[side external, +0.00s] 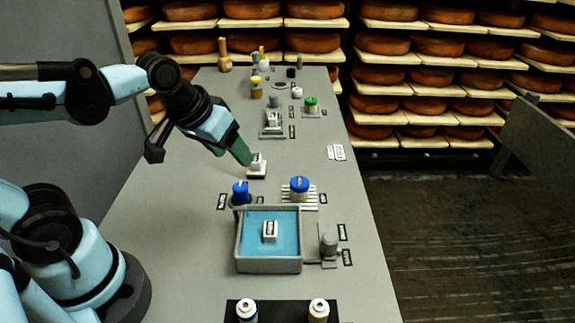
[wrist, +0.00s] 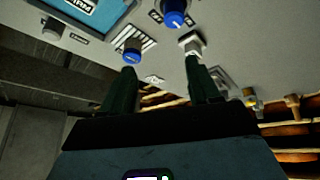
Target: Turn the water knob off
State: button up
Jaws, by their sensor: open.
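Two blue-capped knobs stand behind the basin. The left blue knob (side external: 240,192) sits on a dark base at the basin's back left corner and also shows at the top of the wrist view (wrist: 174,14). The right blue knob (side external: 299,185) stands on a striped white base, also in the wrist view (wrist: 133,50). I cannot read the labels to tell which is the water knob. My gripper (side external: 244,154) is open and empty, behind the left blue knob. In the wrist view its green fingers (wrist: 160,68) are wide apart, one overlapping a small white block's near edge.
The small white block (side external: 257,166) stands by my fingertips. A grey basin (side external: 238,255) with blue water holds a white block. A grey knob (side external: 328,243) is to its right. A green-capped knob (side external: 311,103) and yellow items stand farther back. Cheese shelves line the wall.

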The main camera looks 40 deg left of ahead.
aim_at(240, 187)
jog(key=shift+w+a+f+n+g, duration=0.45)
jog(key=shift+f+n+g, duration=0.5)
jog(key=shift+f+n, duration=0.8)
jog(key=shift+w+a+f+n+g, duration=0.4)
jog(key=shift+f+n+g, duration=0.65)
jog(key=shift+f, duration=1.35)
jog(key=shift+w+a+f+n+g, duration=0.2)
jog(key=shift+w+f+n+g, duration=0.5)
jog(key=shift+f+n, duration=1.15)
jog(key=shift+s+f+m, duration=0.1)
jog(key=shift+f+m, duration=0.1)
jog(key=shift+m, duration=0.05)
jog(key=c, duration=1)
